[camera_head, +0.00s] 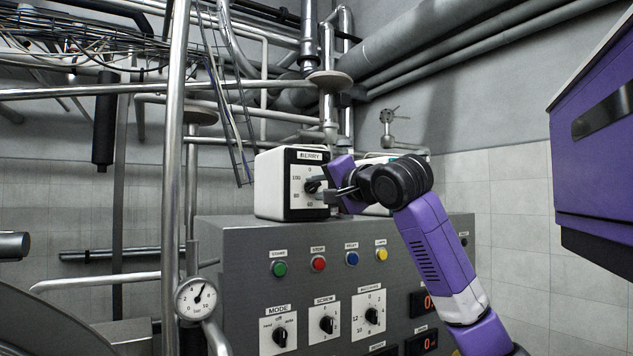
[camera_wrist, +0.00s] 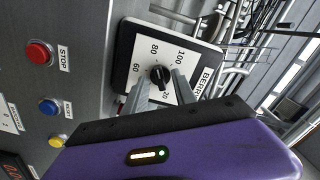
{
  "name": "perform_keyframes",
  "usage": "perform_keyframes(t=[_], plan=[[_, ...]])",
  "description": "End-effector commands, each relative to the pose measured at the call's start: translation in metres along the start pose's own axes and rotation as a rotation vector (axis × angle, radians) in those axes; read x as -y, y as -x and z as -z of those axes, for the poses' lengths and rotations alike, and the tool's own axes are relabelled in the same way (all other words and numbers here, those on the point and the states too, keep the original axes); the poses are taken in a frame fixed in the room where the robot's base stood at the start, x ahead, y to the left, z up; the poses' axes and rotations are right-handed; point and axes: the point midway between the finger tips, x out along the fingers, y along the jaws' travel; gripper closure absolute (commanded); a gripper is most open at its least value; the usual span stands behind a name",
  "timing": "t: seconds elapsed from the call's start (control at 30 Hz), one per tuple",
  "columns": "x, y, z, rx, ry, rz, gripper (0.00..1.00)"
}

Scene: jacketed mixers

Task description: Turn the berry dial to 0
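The berry dial is a black knob (camera_wrist: 160,77) on a white scale plate, on the front of a white and black box (camera_head: 280,185) labelled BERRY. In the wrist view, 60, 80, 100 and 20 are legible around it. I cannot read for sure where the knob points. My gripper (camera_head: 322,189) is at the front of the box, reaching in from the right. In the wrist view my gripper (camera_wrist: 161,80) has its two fingers apart, one on each side of the knob, with gaps visible. The fingers hide part of the scale.
The box stands on a grey control cabinet (camera_head: 240,245). Below it are green (camera_head: 280,269), red (camera_head: 318,263), blue (camera_head: 352,258) and yellow (camera_head: 382,254) buttons and several other dials. A vertical pipe with a gauge (camera_head: 196,298) stands at left. A purple box (camera_head: 590,140) hangs at right.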

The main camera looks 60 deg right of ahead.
Motion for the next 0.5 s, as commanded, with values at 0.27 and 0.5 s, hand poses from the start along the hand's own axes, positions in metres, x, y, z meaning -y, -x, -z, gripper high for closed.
perform_keyframes(t=[0.27,0.5], plan=[[0.0001,-0.0132,0.0003,-0.002,0.001,0.001,0.67],[0.0000,-0.0130,0.0001,-0.001,0.001,0.002,0.81]])
